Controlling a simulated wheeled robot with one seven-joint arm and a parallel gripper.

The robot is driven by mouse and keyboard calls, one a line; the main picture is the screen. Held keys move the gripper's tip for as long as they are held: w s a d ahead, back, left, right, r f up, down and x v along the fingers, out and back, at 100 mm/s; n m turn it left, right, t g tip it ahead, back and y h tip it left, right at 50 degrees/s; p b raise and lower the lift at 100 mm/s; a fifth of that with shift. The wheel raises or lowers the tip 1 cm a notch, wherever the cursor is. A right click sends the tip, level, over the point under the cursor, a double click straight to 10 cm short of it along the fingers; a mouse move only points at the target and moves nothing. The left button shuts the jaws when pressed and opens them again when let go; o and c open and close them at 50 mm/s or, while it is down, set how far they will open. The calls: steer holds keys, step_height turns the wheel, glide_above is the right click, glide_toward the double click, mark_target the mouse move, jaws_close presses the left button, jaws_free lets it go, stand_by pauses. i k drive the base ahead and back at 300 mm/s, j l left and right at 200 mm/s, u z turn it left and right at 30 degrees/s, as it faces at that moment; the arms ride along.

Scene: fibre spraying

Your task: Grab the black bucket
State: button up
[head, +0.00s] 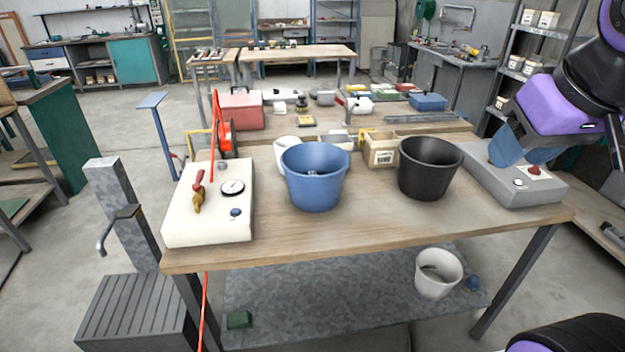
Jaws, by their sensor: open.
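The black bucket (430,172) stands upright on the wooden table, right of the middle. Its rim is open at the top and no contents can be made out. My gripper (507,152) is at the right, over the grey box on the table. It is apart from the bucket, to its right and a little higher in the picture. Its blue fingers point down and are open, with nothing seen held between them.
A blue bucket (315,180) stands left of the black one, with a small wooden box (382,152) behind. A grey control box (515,182) sits to the right, a white gauge box (210,212) to the left. The table front (370,225) is clear.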

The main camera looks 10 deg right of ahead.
mark_target(428, 165)
steer(key=i+l+u, duration=0.25)
steer(key=i+l, duration=0.2)
steer(key=i+l+u, duration=0.25)
steer(key=l, duration=0.25)
steer(key=i, duration=0.1)
